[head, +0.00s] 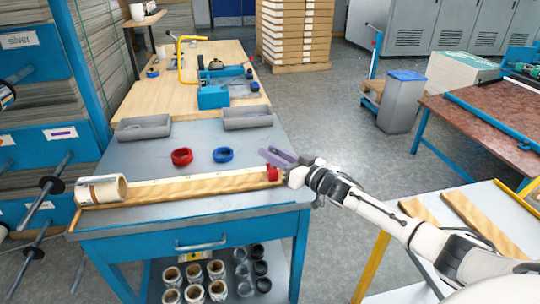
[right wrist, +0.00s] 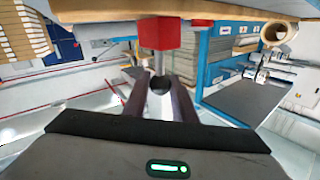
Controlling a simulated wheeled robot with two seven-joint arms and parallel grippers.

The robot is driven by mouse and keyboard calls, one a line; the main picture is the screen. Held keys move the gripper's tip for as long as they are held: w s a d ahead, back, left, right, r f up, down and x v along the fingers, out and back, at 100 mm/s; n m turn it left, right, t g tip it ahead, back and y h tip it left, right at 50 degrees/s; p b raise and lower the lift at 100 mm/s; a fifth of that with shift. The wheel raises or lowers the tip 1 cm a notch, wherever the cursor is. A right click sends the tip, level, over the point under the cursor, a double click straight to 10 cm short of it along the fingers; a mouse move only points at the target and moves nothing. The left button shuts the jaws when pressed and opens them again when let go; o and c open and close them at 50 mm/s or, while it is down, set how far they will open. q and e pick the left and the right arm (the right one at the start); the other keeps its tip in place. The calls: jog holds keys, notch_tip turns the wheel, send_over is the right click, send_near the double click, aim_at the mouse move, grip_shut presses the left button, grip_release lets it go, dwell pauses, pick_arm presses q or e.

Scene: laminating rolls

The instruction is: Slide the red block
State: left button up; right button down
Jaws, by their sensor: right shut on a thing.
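The red block (head: 272,174) sits at the right end of the long wooden rail with a pale strip (head: 180,187) along the table's front edge. In the right wrist view the red block (right wrist: 167,36) has a short grey stem between my fingers. My right gripper (head: 275,157), with dark purple fingers, is shut on this stem. The fingers also show in the right wrist view (right wrist: 159,85); exactly where they touch is hard to see. My left gripper is not in view.
A cream roll (head: 101,190) lies at the rail's left end. A red ring (head: 181,157) and a blue ring (head: 223,155) lie behind the rail. Two grey trays (head: 143,128) (head: 247,117) stand farther back. The grey tabletop between the rings and rail is clear.

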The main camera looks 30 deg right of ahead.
jog(key=shift+s+d, duration=0.2)
jog(key=shift+d, duration=0.3)
jog(key=shift+s+d, duration=0.2)
jog(key=shift+d, duration=0.3)
jog(key=c, duration=1.5)
grip_release()
jog(key=shift+o, duration=0.2)
jog(key=s+d, duration=0.2)
jog(key=s, duration=0.8)
